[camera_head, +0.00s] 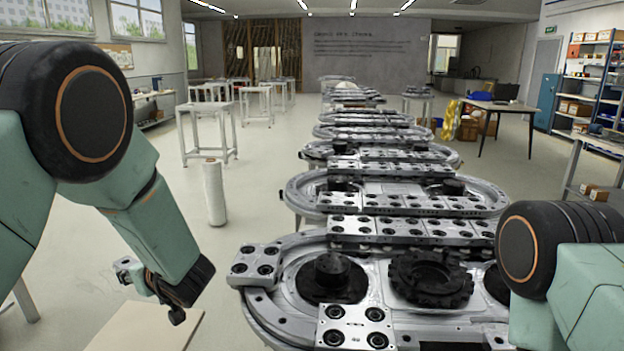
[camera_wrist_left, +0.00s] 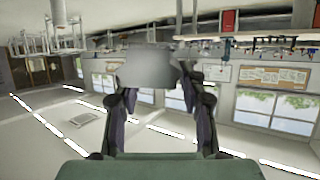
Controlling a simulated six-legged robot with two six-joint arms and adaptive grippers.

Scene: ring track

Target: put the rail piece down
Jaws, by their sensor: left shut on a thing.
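My left gripper (camera_head: 143,279) hangs at the lower left of the head view, to the left of the nearest ring track (camera_head: 262,308) and clear of it. It is shut on a grey metal rail piece (camera_head: 125,268), only a small part of which shows there. In the left wrist view the rail piece (camera_wrist_left: 148,68) is a plain grey block held between the two dark fingers of the left gripper (camera_wrist_left: 160,88). My right arm shows at the right edge, but its gripper is out of view.
A pale board surface (camera_head: 150,330) lies below the left gripper. Silver blocks with black round inserts (camera_head: 255,264) sit on the track. A black toothed ring (camera_head: 430,277) lies inside it. More ring tracks stretch behind. A white roll (camera_head: 214,192) stands on open floor at left.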

